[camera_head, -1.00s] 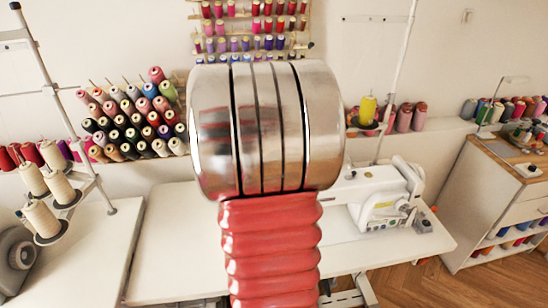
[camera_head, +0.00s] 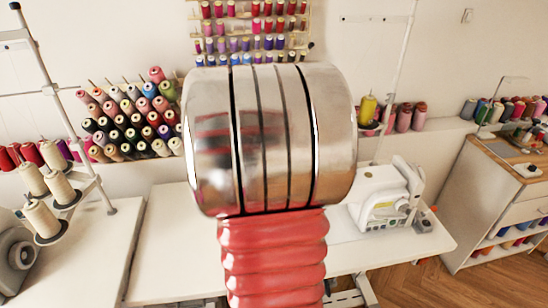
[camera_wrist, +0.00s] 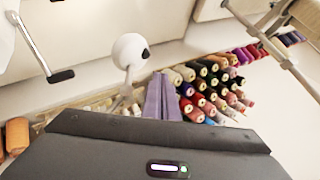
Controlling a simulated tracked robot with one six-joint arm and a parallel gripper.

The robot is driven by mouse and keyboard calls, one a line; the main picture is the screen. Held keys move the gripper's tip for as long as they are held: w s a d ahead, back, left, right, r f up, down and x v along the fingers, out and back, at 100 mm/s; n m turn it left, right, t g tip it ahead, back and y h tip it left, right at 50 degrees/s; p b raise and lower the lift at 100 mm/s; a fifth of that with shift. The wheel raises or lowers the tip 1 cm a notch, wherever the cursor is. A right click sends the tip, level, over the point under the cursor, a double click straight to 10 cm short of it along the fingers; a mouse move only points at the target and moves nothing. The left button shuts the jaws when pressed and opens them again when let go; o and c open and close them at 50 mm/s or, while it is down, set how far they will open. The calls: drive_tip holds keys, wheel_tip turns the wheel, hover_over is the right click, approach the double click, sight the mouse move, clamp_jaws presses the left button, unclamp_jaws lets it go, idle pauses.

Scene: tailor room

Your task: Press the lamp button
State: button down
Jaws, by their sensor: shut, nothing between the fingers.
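In the wrist view, my gripper (camera_wrist: 160,82) shows as two purple-grey fingers pressed together, shut and empty. A white rounded head with a dark spot on it (camera_wrist: 129,49), on a pale stem, stands just left of the fingertips and a little above them in the picture. It may be the lamp, and the dark spot may be its button; I cannot tell for sure. I cannot tell whether the fingers touch it. In the head view, my arm hides the gripper, and no lamp or button is clearly seen.
A rack of coloured thread spools (camera_head: 129,122) is on the left; it shows beside the fingers in the wrist view (camera_wrist: 208,88). A white sewing machine (camera_head: 388,200) stands on the white table (camera_head: 165,237). A thread stand (camera_head: 68,190) is at left, a cabinet (camera_head: 490,215) at right.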

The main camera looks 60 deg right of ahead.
wheel_tip(320, 180, up, 3)
drive_tip(key=shift+r, duration=0.1)
idle(0.3)
idle(0.6)
drive_tip(key=s+a+f+n+g+y, duration=0.1)
drive_tip(key=s+a+f+g, duration=0.15)
drive_tip(key=a, duration=0.55)
drive_tip(key=s+a+f+n+g+y, duration=0.1)
drive_tip(key=s+a+f+y, duration=0.1)
drive_tip(key=s+a, duration=0.35)
drive_tip(key=s+a+r+n, duration=0.1)
drive_tip(key=s+a+n, duration=0.1)
drive_tip(key=a, duration=0.6)
drive_tip(key=s+a+r+n, duration=0.2)
drive_tip(key=s+a+n, duration=0.1)
drive_tip(key=a, duration=0.6)
drive_tip(key=s+a+r+n, duration=0.2)
drive_tip(key=a+n, duration=0.3)
drive_tip(key=a, duration=0.3)
drive_tip(key=shift+s+a, duration=0.3)
